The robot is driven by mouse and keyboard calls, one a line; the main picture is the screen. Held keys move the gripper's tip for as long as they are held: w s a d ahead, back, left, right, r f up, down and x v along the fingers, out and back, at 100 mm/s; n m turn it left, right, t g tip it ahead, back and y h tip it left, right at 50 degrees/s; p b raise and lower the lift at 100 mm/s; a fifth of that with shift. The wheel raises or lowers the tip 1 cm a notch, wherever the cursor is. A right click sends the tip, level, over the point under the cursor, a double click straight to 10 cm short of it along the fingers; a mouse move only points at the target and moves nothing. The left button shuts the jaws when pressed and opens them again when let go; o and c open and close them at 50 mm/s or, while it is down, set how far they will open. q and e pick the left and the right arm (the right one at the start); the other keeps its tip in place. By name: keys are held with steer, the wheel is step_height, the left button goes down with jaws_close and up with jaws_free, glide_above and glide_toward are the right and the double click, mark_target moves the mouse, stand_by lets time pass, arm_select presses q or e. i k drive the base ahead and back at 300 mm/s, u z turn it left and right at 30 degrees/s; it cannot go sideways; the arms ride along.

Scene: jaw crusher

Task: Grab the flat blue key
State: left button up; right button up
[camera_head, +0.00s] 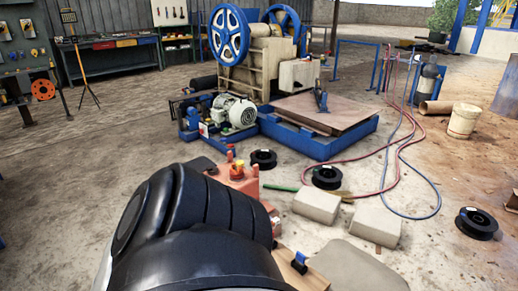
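A small flat blue piece (301,257) sits on a small black part near the bottom middle, over a tan board. It may be the flat blue key, but it is too small to be sure. A large black arm link of mine (200,225) fills the lower left-centre and covers what lies behind it. No fingertips of either gripper show.
An orange-red block (238,178) stands just behind my arm. Pale blocks (316,204) and black spools (327,177) lie on the concrete to the right. A jaw crusher (260,60) with blue wheels stands behind. Red and blue hoses (402,150) cross the floor.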

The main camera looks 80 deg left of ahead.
mark_target(300, 258)
steer(key=u, duration=0.1)
steer(key=i, duration=1.3)
steer(key=u, duration=2.55)
steer(key=i, duration=0.6)
steer(key=u, duration=0.2)
